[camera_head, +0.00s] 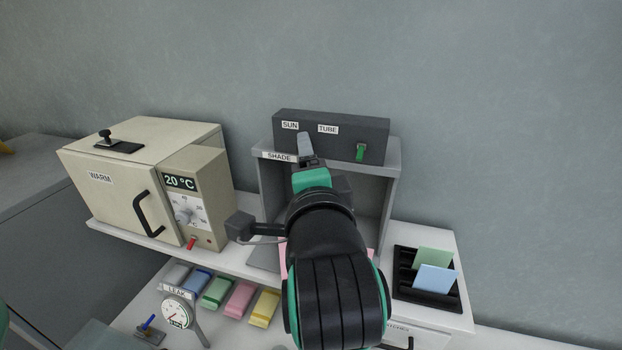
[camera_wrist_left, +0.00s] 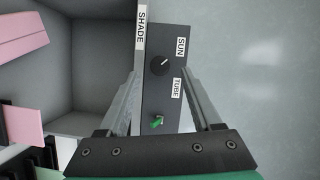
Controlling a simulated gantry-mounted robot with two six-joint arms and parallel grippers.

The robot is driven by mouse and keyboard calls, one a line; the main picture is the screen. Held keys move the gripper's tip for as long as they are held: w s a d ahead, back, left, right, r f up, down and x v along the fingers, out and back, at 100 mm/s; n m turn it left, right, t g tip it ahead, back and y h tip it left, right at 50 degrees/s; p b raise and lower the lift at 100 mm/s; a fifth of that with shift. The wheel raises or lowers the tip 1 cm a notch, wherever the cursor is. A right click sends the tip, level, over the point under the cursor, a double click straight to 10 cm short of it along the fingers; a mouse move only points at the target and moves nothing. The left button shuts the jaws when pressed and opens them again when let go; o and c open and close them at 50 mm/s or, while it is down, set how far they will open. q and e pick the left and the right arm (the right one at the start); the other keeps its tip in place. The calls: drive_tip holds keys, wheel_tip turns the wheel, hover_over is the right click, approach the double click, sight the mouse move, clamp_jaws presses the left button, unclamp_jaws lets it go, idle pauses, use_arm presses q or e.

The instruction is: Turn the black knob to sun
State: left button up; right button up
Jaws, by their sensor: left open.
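The black knob (camera_wrist_left: 160,65) is on the front of the dark control box (camera_head: 340,132). In the wrist view its white pointer mark points toward the SUN label (camera_wrist_left: 180,47). The TUBE label (camera_wrist_left: 176,88) is at the other side and the SHADE label (camera_wrist_left: 141,25) is on the grey edge. My left gripper (camera_head: 305,148) is in front of the box and hides the knob in the head view. In the left wrist view its two fingers (camera_wrist_left: 163,74) are apart, one on each side of the knob; contact cannot be told. My right gripper is not in view.
A green toggle switch (camera_head: 360,151) is on the same box, close to the knob. A cream WARM cabinet (camera_head: 135,175) stands at the left. A black rack (camera_head: 428,292) with coloured cards is at the right. Coloured packs (camera_head: 240,298) lie in front.

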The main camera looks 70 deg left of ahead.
use_arm(q)
drive_tip(key=v, duration=0.7)
drive_tip(key=shift+s+d+b, duration=0.15)
drive_tip(key=shift+d+b, duration=0.15)
drive_tip(key=shift+d, duration=0.1)
